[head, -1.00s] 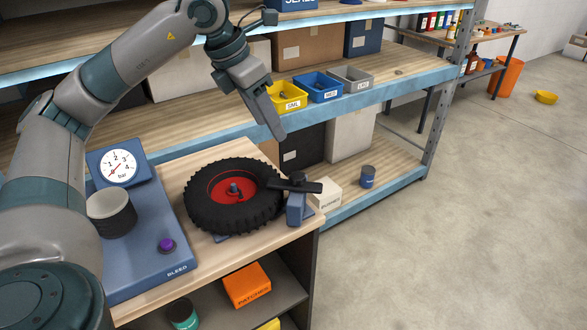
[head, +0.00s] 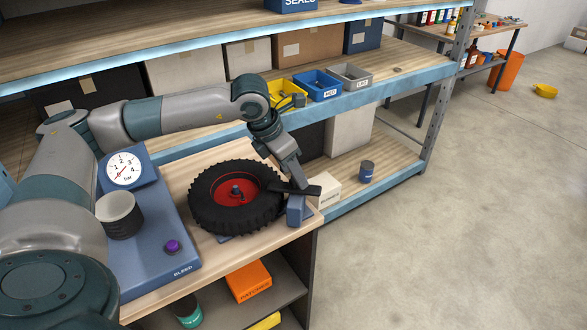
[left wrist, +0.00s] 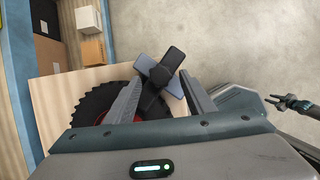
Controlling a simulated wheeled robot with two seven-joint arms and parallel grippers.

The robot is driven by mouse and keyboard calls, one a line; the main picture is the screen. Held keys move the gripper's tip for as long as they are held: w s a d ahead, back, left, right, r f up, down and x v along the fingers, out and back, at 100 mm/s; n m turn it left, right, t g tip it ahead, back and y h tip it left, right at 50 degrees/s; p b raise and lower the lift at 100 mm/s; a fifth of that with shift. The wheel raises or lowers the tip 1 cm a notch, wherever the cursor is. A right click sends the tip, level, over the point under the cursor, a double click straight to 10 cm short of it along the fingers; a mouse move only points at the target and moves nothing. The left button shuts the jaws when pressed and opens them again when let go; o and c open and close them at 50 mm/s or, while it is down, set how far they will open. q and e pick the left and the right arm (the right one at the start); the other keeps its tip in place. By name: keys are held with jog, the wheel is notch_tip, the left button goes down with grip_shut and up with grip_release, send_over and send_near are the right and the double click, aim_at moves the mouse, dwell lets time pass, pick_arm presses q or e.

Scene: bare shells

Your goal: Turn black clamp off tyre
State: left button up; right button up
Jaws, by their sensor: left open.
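The black clamp (head: 299,190) is a flat bar on a blue post (head: 297,209) at the right edge of the tyre (head: 220,212). One end of the bar reaches over the tyre's edge. The tyre lies flat with a red hub on the wooden bench top. My left gripper (head: 298,186) points down at the clamp. In the left wrist view the clamp (left wrist: 158,78) shows between and beyond the two spread fingers of my left gripper (left wrist: 160,86), which is open. I cannot tell whether a finger touches the bar.
A blue gauge stand (head: 160,255) with a dial and purple knob is left of the tyre. A white box (head: 325,190) and a dark blue can (head: 366,171) sit on the low shelf beyond the clamp. Open floor lies to the right.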

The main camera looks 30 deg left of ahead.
pick_arm(q)
jog(key=shift+w+d+f, duration=0.1)
jog(key=shift+w+f, duration=0.15)
jog(key=shift+f, duration=0.35)
grip_shut()
